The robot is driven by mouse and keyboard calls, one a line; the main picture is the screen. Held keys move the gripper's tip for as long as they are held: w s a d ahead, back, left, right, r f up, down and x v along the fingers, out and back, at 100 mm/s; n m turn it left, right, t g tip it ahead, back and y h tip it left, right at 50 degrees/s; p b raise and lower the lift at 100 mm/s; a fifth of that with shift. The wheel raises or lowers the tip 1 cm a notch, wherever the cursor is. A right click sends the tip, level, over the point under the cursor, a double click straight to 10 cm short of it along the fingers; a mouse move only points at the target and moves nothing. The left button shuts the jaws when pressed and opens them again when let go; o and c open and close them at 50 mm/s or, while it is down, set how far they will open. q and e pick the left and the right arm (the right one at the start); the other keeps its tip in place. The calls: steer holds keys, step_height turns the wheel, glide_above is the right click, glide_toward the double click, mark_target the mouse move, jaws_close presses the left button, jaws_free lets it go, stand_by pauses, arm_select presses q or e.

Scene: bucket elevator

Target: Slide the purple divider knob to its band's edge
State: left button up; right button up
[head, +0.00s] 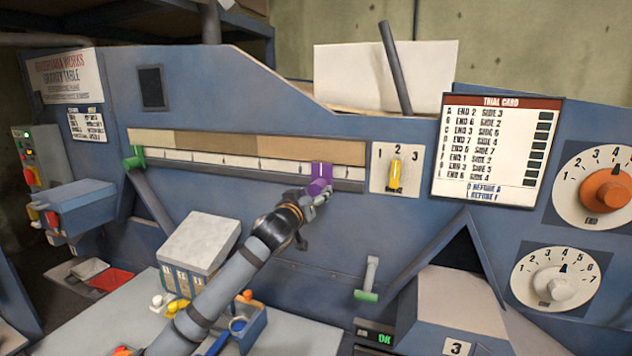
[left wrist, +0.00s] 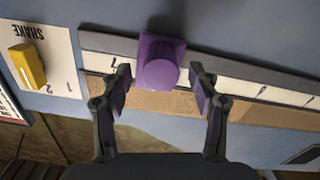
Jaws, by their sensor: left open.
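The purple divider knob (head: 320,174) sits on the slotted scale rail (head: 230,168), near the rail's right end. Above the rail runs a strip with a darker brown band (head: 215,145) between lighter tan bands (head: 305,150); the knob is below the right tan band. My left gripper (head: 318,198) is at the knob. In the left wrist view, the purple knob (left wrist: 160,65) lies between the two spread fingers of my left gripper (left wrist: 160,82), with gaps on both sides. My right gripper is not in view.
A green knob (head: 134,160) sits at the rail's left end. A yellow switch (head: 396,174) is on a plate just right of the rail. A trial card (head: 495,150) and two dials, orange (head: 606,188) and white (head: 553,284), are farther right. A grey sloped box (head: 198,245) stands below.

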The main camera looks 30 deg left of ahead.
arm_select(q)
steer(key=shift+p+x, duration=0.4)
steer(key=shift+x, duration=0.95)
steer(key=shift+s, duration=0.1)
jaws_close()
